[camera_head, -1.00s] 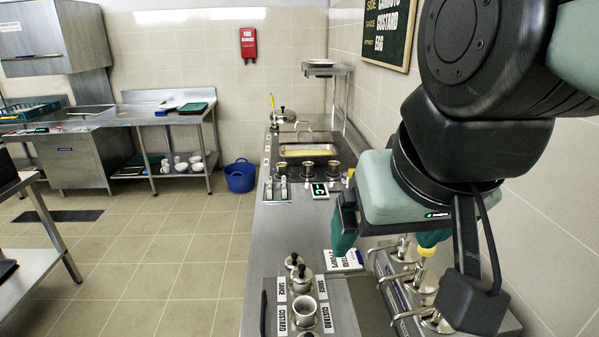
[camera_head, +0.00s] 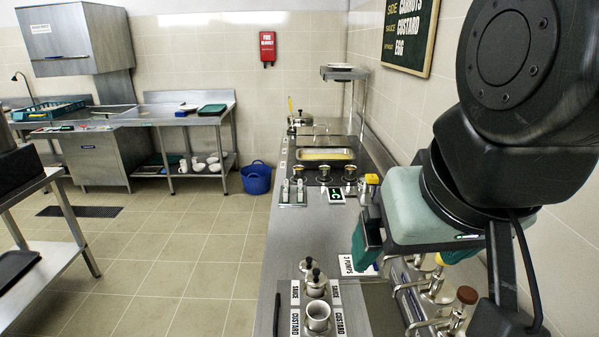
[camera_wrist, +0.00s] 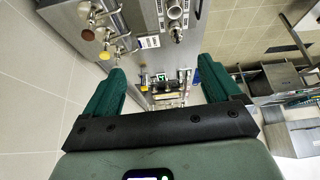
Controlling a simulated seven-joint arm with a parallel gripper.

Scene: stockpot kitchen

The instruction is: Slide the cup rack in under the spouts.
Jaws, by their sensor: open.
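The cup rack (camera_head: 295,320) lies on the counter at the bottom of the head view, cut off by the frame. It has SAUCE and CUSTARD labels, an open metal cup (camera_head: 318,316) and lidded pots (camera_head: 315,284). It also shows at the top of the wrist view (camera_wrist: 163,22). The pumps with spouts (camera_head: 425,318) stand to its right along the wall, with yellow and brown knobs, partly hidden by my arm. My gripper (camera_head: 412,256) is open and empty, above the counter near the pumps. Its green fingers are spread in the wrist view (camera_wrist: 162,85).
A "2 PUMPS" card (camera_head: 357,266) lies beyond the rack. Farther back are small metal pots (camera_head: 350,173) and a yellow-filled pan (camera_head: 327,155). A wall board (camera_head: 410,35) reads carrots, custard, egg. Open floor (camera_head: 180,255) lies left of the counter.

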